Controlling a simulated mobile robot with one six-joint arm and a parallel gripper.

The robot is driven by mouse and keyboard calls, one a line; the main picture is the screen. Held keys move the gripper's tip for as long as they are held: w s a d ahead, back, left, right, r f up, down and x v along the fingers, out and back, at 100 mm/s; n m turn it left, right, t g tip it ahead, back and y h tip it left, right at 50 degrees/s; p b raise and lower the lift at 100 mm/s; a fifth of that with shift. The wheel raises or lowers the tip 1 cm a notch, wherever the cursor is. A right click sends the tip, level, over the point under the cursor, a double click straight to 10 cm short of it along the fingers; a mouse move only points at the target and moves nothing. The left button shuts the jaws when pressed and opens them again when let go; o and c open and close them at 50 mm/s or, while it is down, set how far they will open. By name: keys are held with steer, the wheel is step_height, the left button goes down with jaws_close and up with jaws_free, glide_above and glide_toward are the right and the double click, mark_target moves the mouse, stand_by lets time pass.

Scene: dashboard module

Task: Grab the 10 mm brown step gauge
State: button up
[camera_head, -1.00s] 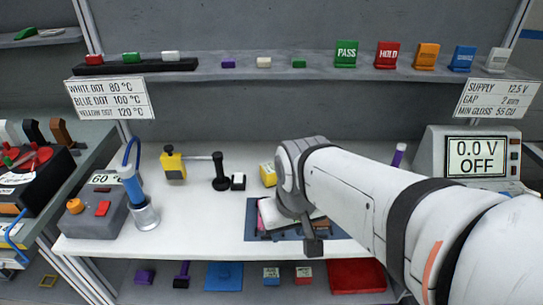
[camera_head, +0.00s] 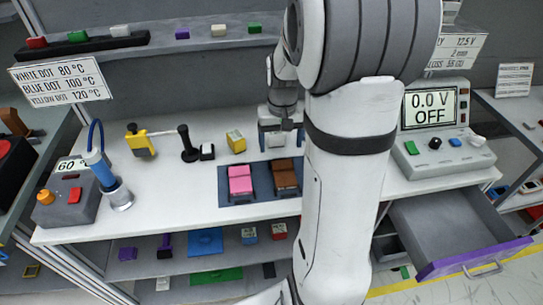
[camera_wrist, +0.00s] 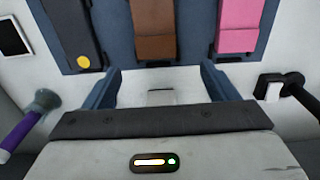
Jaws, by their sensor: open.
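A brown stepped piece (camera_head: 285,177) lies on a blue tray (camera_head: 258,197) on the white bench, right of a pink piece (camera_head: 240,181). No 10 mm mark is legible on it. In the wrist view, the brown piece (camera_wrist: 154,30) lies between the pink piece (camera_wrist: 238,28) and a dark piece with a yellow dot (camera_wrist: 73,35). My gripper (camera_head: 280,143) is open behind the tray, its blue fingers apart. In the wrist view my gripper (camera_wrist: 160,78) has its fingertips near the tray edge, apart from the brown piece. A small pale block (camera_wrist: 161,97) shows between the fingers.
A yellow block (camera_head: 236,141) and a black stand (camera_head: 188,146) are left of my gripper. A grey drawer (camera_head: 446,230) stands open at right. Another brown object (camera_head: 13,121) is at far left. A white bench strip (camera_head: 165,218) left of the tray is clear.

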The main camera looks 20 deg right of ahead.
mark_target(282, 164)
steer(key=shift+w+d+f, duration=0.1)
steer(key=shift+d+f, duration=0.1)
steer(key=shift+f, duration=0.15)
steer(key=f, duration=0.7)
steer(key=shift+s+f+p, duration=0.2)
steer(key=shift+s+p, duration=0.05)
steer(key=shift+p, duration=0.15)
steer(key=shift+c, duration=0.6)
steer(key=c, duration=1)
